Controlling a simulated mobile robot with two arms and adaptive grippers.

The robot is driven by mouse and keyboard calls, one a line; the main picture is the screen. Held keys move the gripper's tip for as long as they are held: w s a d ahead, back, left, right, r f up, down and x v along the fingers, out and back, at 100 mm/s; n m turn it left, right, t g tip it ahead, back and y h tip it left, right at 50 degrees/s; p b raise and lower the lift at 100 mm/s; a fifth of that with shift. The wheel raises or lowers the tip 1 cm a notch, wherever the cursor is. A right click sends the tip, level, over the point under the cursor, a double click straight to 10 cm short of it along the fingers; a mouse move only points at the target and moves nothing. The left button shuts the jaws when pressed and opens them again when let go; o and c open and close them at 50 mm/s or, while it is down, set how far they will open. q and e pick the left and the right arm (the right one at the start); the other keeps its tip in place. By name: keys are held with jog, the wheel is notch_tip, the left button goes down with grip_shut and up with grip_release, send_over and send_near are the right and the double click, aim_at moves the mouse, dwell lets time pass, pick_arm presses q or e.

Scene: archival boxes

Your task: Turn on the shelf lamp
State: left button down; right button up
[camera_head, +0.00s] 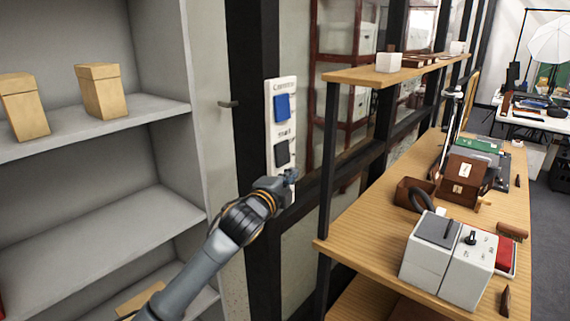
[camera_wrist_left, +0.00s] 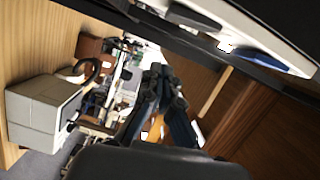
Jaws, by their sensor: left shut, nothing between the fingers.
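A white vertical switch panel (camera_head: 283,106) is on the dark post between the grey shelves and the wooden desk. It has a blue rocker switch (camera_head: 282,107) at the top and a dark switch (camera_head: 282,153) lower down. My left gripper (camera_head: 291,176) is at the lower part of the panel, just below the dark switch. It is shut with nothing in it. I cannot tell whether it touches the panel. In the left wrist view the gripper fingers (camera_wrist_left: 160,88) are together, and the panel (camera_wrist_left: 262,43) with its blue switch (camera_wrist_left: 256,52) is at the upper right. My right gripper is not in view.
Grey shelves (camera_head: 100,125) with two tan boxes (camera_head: 101,91) stand on the left. On the right, a wooden desk (camera_head: 375,225) holds a white-grey device (camera_head: 447,258), a brown box (camera_head: 466,174) and other items. An upper wooden shelf (camera_head: 355,76) juts out beside the panel.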

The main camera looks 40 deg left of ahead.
aim_at(290, 160)
pick_arm(q)
jog(key=w+a, duration=0.1)
jog(key=w+a+p, duration=0.1)
jog(key=w+a, duration=0.1)
jog(key=w+a+p, duration=0.1)
jog(key=shift+w+a+f, duration=0.15)
jog(key=shift+a+f, duration=0.15)
jog(key=shift+a, duration=0.05)
jog(key=shift+w+d, duration=0.1)
jog(key=shift+a+f+m, duration=0.15)
jog(key=shift+a+m, duration=0.35)
jog(key=shift+d, duration=0.15)
